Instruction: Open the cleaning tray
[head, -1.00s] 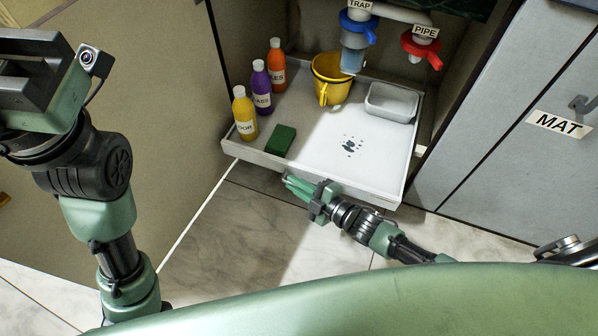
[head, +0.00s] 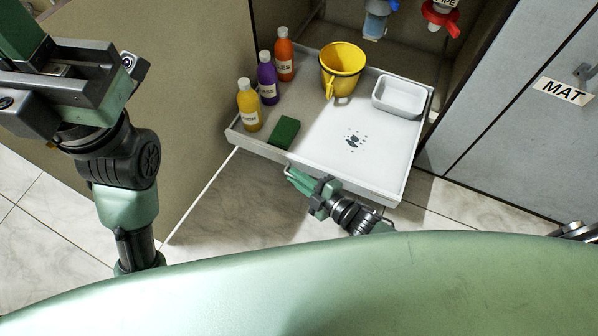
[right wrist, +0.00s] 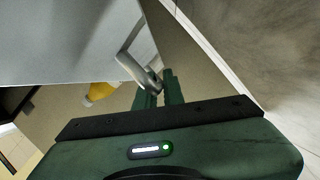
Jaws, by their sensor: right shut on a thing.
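The cleaning tray (head: 350,173) is a shallow light-grey tray pulled out of the open cabinet, with its front edge over the tiled floor. My right gripper (head: 296,179) is at the left part of the tray's front. It is shut on the tray's metal handle (head: 288,171). In the right wrist view, the bent handle (right wrist: 135,66) runs down to the closed fingers of my gripper (right wrist: 160,92).
The tray carries yellow (head: 249,107), purple (head: 267,80) and orange (head: 285,57) bottles, a green sponge (head: 284,132), a yellow bucket (head: 342,70) and a white tub (head: 400,97). A closed MAT door (head: 520,110) stands right.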

